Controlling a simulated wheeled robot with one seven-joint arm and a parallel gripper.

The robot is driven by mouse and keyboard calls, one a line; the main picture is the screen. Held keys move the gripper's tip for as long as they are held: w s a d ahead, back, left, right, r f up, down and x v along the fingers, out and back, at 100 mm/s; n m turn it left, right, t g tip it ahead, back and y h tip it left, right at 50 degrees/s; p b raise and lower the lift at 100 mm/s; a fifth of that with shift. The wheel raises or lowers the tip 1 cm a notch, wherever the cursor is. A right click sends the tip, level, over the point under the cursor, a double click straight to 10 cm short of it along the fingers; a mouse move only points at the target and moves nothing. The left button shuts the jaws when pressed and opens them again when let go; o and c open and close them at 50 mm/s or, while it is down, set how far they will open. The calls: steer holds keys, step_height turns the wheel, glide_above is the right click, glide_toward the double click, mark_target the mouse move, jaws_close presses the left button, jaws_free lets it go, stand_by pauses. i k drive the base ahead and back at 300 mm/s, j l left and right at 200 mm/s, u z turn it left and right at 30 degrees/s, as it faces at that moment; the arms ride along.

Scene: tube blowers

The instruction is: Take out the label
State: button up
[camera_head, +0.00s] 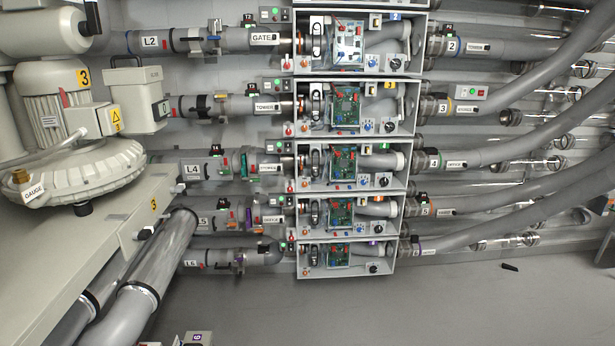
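Several white name labels sit in holders on the grey tubes. On the left side are a GATE label (264,39) on the L2 tube, a TOWER label (265,107) below it, and smaller labels on the L4 tube (268,168) and the tube under it (270,219). On the right are labels on tube 2 (478,48), tube 3 (465,109), tube 4 (456,163) and tube 5 (445,212). I cannot tell which one the task means. My gripper is not in view.
A stack of open grey boxes (296,150) with green circuit boards fills the middle. A big blower (75,165) with a GAUGE tag stands at left on a grey bench (60,260). A small dark object (510,267) lies on the clear grey floor (450,310).

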mark_target(259, 106)
steer(key=i, duration=2.8)
steer(key=i+u, duration=0.45)
steer(key=i+l+u, duration=0.25)
steer(key=u, duration=0.2)
steer(key=i+l+u, duration=0.4)
steer(key=i, duration=0.05)
